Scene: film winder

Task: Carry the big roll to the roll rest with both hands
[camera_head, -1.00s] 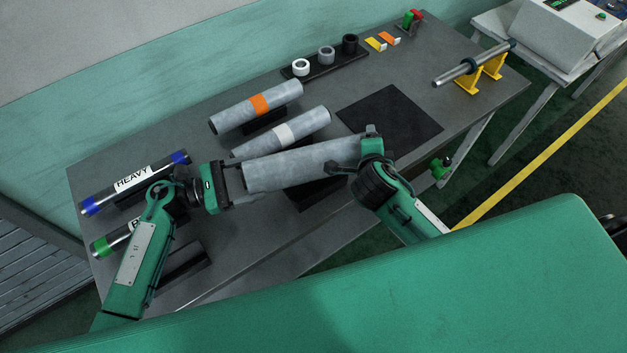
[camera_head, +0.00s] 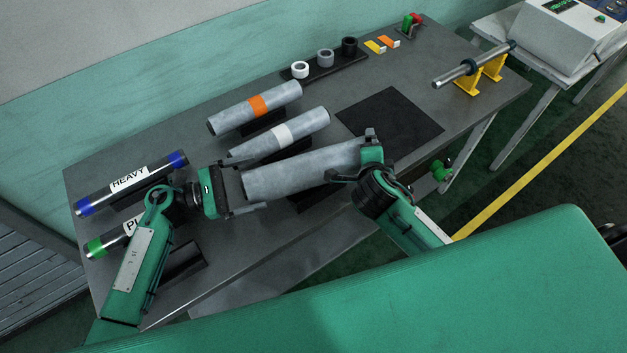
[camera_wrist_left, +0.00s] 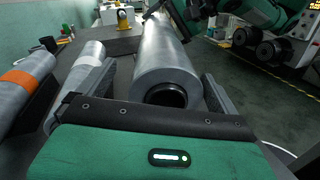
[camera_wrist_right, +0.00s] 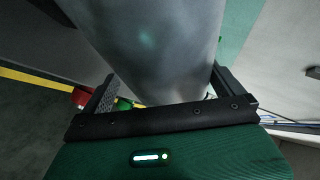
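The big plain grey roll (camera_head: 300,171) lies slanted near the table's front edge, over a dark support mostly hidden beneath it. My left gripper (camera_head: 241,186) is open at its left end, with a finger on each side. In the left wrist view the roll (camera_wrist_left: 166,65) points away between the spread fingers, with gaps beside it. My right gripper (camera_head: 357,156) is at the other end. In the right wrist view the roll (camera_wrist_right: 150,40) lies between its spread fingers.
Grey rolls with a white band (camera_head: 281,131) and an orange band (camera_head: 258,104) lie behind the big roll. Tubes marked HEAVY (camera_head: 130,183) and with a green end (camera_head: 97,247) lie at the left. A flat black mat (camera_head: 392,122) is clear. A white machine (camera_head: 565,38) stands beyond.

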